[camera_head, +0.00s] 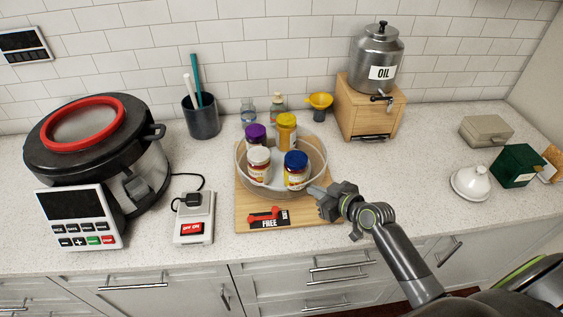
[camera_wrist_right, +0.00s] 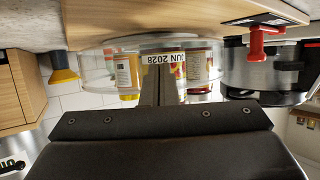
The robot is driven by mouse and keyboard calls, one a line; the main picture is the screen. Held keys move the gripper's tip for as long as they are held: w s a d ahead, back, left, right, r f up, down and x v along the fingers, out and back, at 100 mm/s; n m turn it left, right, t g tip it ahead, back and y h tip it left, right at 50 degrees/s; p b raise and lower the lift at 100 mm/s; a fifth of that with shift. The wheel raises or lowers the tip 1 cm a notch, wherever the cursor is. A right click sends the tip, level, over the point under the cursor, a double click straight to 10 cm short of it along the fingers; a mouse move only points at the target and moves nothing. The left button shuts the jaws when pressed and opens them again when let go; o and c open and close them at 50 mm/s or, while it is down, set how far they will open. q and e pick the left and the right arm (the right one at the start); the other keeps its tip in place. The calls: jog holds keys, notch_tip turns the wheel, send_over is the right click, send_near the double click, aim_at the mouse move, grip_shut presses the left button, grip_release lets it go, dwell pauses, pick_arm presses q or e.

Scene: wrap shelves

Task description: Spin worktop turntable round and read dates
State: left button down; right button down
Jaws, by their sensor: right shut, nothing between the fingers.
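The turntable (camera_head: 318,160) is a round tray with a clear wall on a wooden board (camera_head: 246,212). It holds jars with a purple lid (camera_head: 256,132), yellow lid (camera_head: 286,120), white lid (camera_head: 259,156) and blue lid (camera_head: 296,160). A red lever (camera_head: 265,215) sits at the board's front by a "FREE" label (camera_head: 270,224). My right gripper (camera_head: 314,190) is shut and empty at the turntable's front right rim; whether it touches cannot be told. The right wrist view is upside down: the fingers (camera_wrist_right: 168,88) point at the clear wall, and a date label (camera_wrist_right: 163,58) reads "JUN 2028". My left gripper is out of view.
A switch box (camera_head: 194,218) and a large black-lidded pot (camera_head: 135,170) stand left. A dark cup (camera_head: 202,120) stands behind. An oil can (camera_head: 377,55) on a wooden stand (camera_head: 360,108) is back right. The worktop right of my gripper is clear up to a white cone-shaped thing (camera_head: 470,184).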

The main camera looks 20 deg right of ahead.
jog(key=shift+a, duration=0.15)
jog(key=shift+s+f, duration=0.1)
jog(key=shift+s, duration=0.4)
jog(key=shift+s+d, duration=0.2)
jog(key=shift+s, duration=0.45)
jog(key=shift+s+d, duration=0.15)
jog(key=shift+s, duration=0.45)
jog(key=shift+s+d, duration=0.1)
jog(key=shift+s, duration=0.1)
jog(key=v, duration=1.7)
jog(key=shift+b, duration=0.3)
